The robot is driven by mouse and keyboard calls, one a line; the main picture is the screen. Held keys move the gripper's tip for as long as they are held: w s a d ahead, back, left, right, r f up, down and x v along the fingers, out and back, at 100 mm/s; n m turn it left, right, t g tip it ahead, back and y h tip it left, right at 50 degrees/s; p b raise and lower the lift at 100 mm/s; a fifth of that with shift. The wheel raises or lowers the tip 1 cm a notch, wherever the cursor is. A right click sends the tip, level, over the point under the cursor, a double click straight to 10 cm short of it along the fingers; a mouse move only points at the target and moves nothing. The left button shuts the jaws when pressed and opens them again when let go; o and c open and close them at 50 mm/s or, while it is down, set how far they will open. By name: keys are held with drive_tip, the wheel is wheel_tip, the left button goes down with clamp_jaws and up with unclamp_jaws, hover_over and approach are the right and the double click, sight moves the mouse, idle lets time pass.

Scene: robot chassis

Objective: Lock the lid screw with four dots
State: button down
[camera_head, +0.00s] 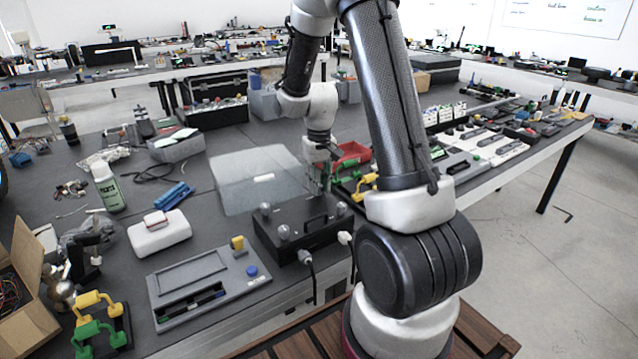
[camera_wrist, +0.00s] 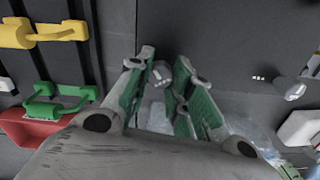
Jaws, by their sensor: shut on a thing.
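The black box (camera_head: 305,228) stands near the front edge of the table, with several grey lid screws on top, one at its front left (camera_head: 284,232). My gripper (camera_head: 325,182) reaches down at the back right of the box. In the wrist view, my gripper (camera_wrist: 161,82) has its green-padded fingers shut on a grey lid screw (camera_wrist: 162,70). Any dots beside this screw are hidden or too small to read. Another lid screw (camera_wrist: 295,90) stands to the right, with a few small white dots (camera_wrist: 258,78) beside it.
A grey translucent case (camera_head: 245,180) lies behind the box. A grey panel with a blue button (camera_head: 205,283) lies to its left. A red bin (camera_head: 352,153) and yellow and green handles are close to my gripper. Cables (camera_head: 308,262) leave the box's front.

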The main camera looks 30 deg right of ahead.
drive_tip(key=m, duration=0.7)
idle(0.6)
drive_tip(key=c, duration=1.2)
unclamp_jaws()
drive_tip(key=shift+c, duration=0.2)
wheel_tip(320, 180, up, 12)
